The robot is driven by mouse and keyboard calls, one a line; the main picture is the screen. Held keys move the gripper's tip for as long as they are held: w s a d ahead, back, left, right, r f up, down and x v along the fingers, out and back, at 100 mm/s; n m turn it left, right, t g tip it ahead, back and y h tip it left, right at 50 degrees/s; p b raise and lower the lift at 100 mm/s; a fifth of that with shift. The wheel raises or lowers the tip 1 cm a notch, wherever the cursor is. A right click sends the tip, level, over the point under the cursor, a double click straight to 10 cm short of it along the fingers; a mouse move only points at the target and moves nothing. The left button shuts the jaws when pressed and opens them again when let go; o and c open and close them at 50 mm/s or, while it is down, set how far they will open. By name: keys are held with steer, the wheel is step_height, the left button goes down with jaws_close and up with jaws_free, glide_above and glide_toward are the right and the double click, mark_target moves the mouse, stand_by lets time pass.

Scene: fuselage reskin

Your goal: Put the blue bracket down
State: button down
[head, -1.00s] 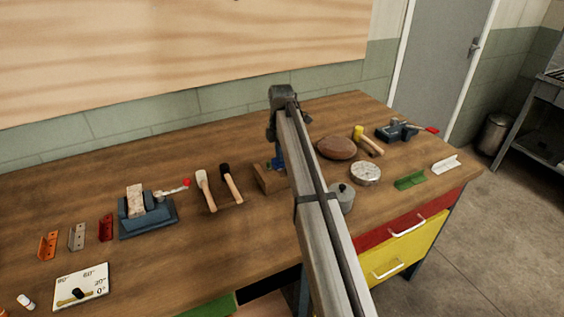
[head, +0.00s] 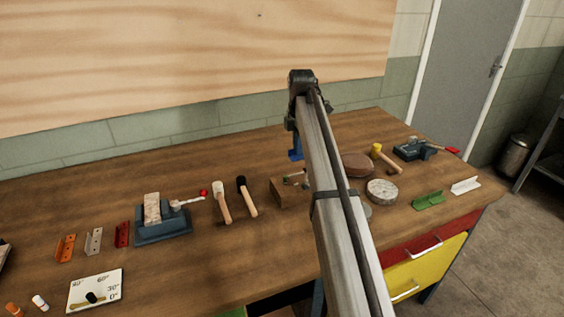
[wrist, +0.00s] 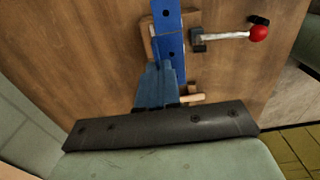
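The blue bracket (head: 296,149) hangs under my gripper (head: 293,129) in the head view, raised above the table behind the wooden block. My arm hides most of the fingers there. In the wrist view the bracket (wrist: 169,40) is a blue strip with dark holes, running up from my gripper (wrist: 160,88). The gripper appears shut on it, though the contact is partly hidden.
A wooden block (head: 285,193) with a small metal fitting stands below. Two mallets (head: 221,203) and a blue bending tool (head: 163,229) are left of it. Orange, grey and red brackets (head: 122,234) stand farther left. A brown pad (head: 357,164) and round disc (head: 382,191) lie right.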

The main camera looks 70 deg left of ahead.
steer(key=shift+r, duration=0.5)
steer(key=shift+w+d, duration=0.15)
steer(key=shift+w, duration=0.3)
steer(key=w+f+m, duration=0.2)
steer(key=w+m, duration=0.5)
steer(key=m, duration=0.2)
steer(key=w+d+f+m, duration=0.1)
steer(key=w+f+m, duration=0.2)
steer(key=w+m, duration=0.4)
steer(key=shift+d+m, duration=0.2)
steer(key=shift+m, duration=0.8)
steer(key=shift+f, duration=0.2)
steer(key=shift+f, duration=4.9)
steer(key=shift+f, duration=0.1)
